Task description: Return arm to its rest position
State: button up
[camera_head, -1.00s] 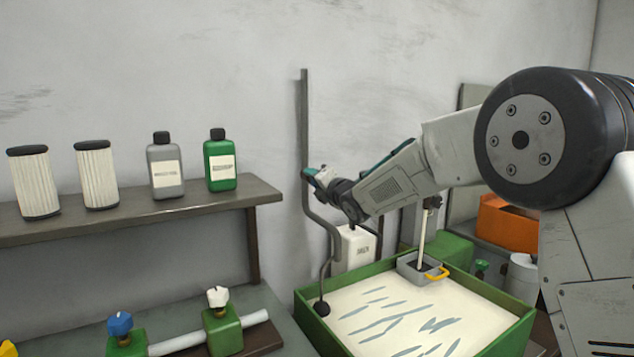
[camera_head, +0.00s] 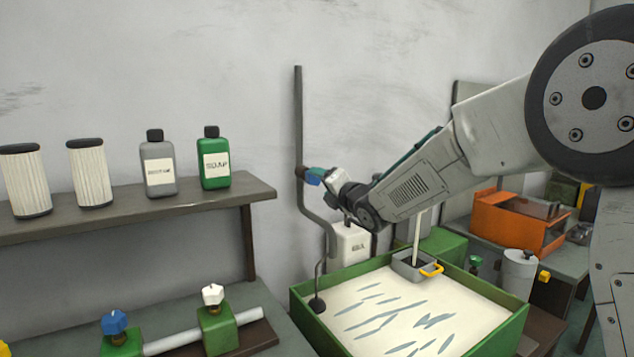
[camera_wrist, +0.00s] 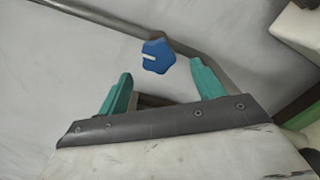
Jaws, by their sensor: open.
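My gripper (camera_head: 332,184) is open and empty. In the wrist view its two teal fingers (camera_wrist: 160,76) stand apart with nothing between them. A blue valve knob (camera_wrist: 157,55) on a grey pipe lies just beyond the fingertips, apart from them. In the head view the blue knob (camera_head: 313,177) sits on the pipe (camera_head: 298,120) by the wall, just left of my gripper. My arm reaches in from the right, above the green-rimmed tray (camera_head: 480,338).
A shelf (camera_head: 120,212) at left holds two filters, a grey bottle (camera_head: 160,165) and a green bottle (camera_head: 213,160). Below it are a blue knob (camera_head: 115,322) and a white knob (camera_head: 212,294). A grey box with a yellow handle (camera_head: 415,266) stands in the tray. An orange bin (camera_head: 505,222) is at right.

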jog(key=shift+s+d, duration=0.2)
jog(key=shift+s, duration=0.15)
jog(key=s+d+f+m+g+h, duration=0.1)
jog(key=s+d+m+g+h, duration=0.6)
jog(key=s+d+m, duration=1.3)
jog(key=s+d+f+m+g+h, duration=0.1)
jog(key=s+d+f+m+g, duration=0.1)
jog(key=s, duration=0.8)
jog(key=s+d+f+m+g+h, duration=0.1)
jog(key=s+m, duration=0.4)
jog(key=s, duration=0.6)
jog(key=s+d+f+m+g+h, duration=0.1)
jog(key=s+d+f+m+g, duration=0.2)
jog(key=s, duration=0.8)
notch_tip(320, 180, down, 3)
jog(key=shift+d+r+m+g, duration=0.15)
jog(key=shift+d+m+g, duration=0.25)
jog(key=shift+d+m, duration=0.6)
